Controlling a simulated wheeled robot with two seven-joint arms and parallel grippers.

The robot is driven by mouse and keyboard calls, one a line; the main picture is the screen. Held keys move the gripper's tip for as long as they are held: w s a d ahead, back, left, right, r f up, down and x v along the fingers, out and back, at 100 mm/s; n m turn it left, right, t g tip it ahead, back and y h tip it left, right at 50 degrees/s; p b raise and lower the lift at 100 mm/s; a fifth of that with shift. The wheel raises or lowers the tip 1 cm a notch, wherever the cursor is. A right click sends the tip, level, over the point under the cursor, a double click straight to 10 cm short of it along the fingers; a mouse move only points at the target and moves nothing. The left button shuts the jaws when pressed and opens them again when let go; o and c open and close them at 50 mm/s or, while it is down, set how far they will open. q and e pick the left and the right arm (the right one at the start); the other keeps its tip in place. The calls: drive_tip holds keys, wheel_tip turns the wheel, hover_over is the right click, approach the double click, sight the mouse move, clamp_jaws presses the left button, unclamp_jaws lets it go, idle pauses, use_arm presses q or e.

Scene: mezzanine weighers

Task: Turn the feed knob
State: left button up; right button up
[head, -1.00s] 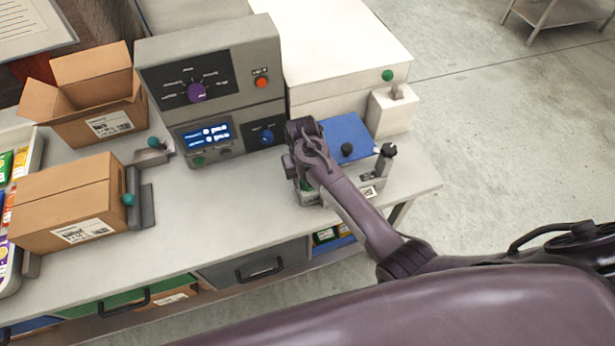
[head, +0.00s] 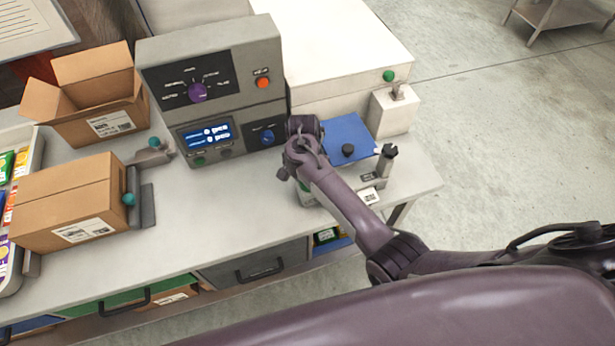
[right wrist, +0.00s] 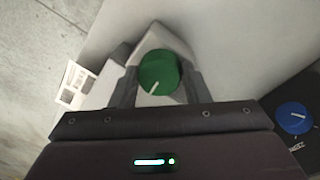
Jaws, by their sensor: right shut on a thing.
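A green knob (right wrist: 158,70) with a white pointer line sits on a pale housing in the right wrist view. The two fingers of my right gripper (right wrist: 158,84) are on either side of it, shut on it. The pointer line is toward the lower left of the picture. In the head view my right gripper (head: 304,180) points down at the bench, right of the grey control box (head: 210,105), and its wrist hides most of the knob. No label for the green knob can be read. My left gripper is not in view.
The control box has a purple knob (head: 198,92), an orange button (head: 263,83) and a blue knob (head: 267,137). A blue plate (head: 347,130) with a black knob (head: 348,150) lies right of my wrist. Cardboard boxes (head: 68,203) stand left. The front middle of the bench (head: 215,215) is clear.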

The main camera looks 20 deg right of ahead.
drive_tip(key=shift+m, duration=0.4)
drive_tip(key=o, duration=1)
drive_tip(key=r, duration=0.4)
drive_tip(key=r+b, duration=0.1)
drive_tip(key=r, duration=0.3)
drive_tip(key=shift+w+a, duration=0.15)
drive_tip(key=shift+w, duration=0.05)
drive_tip(key=shift+f, duration=0.1)
